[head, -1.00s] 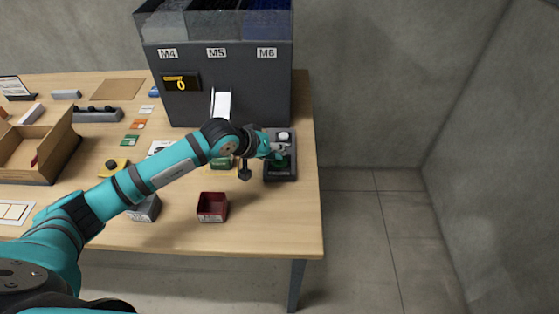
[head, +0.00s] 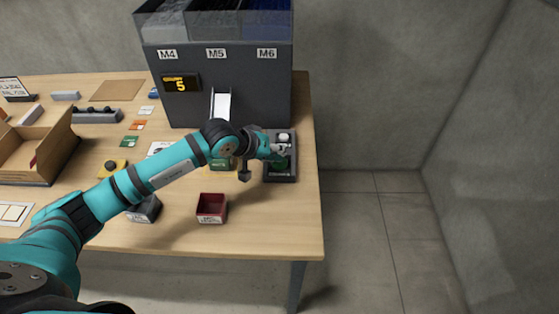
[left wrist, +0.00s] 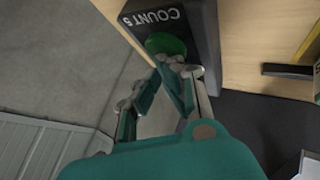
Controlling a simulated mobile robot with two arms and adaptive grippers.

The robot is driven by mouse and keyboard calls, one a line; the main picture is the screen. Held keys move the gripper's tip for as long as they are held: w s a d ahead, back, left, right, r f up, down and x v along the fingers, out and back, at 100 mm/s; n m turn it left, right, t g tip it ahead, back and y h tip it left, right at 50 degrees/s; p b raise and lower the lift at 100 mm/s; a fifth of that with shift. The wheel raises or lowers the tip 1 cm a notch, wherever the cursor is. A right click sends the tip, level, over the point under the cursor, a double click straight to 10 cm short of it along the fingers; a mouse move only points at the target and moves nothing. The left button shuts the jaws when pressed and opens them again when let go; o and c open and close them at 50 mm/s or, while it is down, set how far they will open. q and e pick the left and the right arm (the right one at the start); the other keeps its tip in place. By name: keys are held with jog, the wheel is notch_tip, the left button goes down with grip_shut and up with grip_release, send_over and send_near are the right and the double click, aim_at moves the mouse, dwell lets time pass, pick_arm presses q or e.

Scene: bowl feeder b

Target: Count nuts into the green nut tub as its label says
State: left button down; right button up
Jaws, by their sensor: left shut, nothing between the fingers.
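The green nut tub (head: 222,164) stands on the table below the white chute (head: 222,105) of the dark feeder (head: 250,85). My arm partly covers the tub, and its contents and label cannot be read. The feeder's display (head: 181,84) reads 5. My left gripper (head: 280,152) is shut and empty over the dark button box (head: 281,174) right of the tub. In the left wrist view, the fingertips (left wrist: 178,66) are close to the green button (left wrist: 166,44), beside the words COUNT 5; I cannot tell whether they touch. My right gripper is not in view.
A red tub (head: 211,208) and a grey tub (head: 146,208) stand near the table's front edge. An open cardboard box (head: 40,155) is at the left. A white knob (head: 284,138) tops the button box. Open floor lies right of the table.

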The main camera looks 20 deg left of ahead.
pick_arm(q)
jog(key=shift+r, duration=0.65)
jog(key=shift+r, duration=0.1)
jog(key=shift+r+p, duration=1)
jog(key=shift+r, duration=1.45)
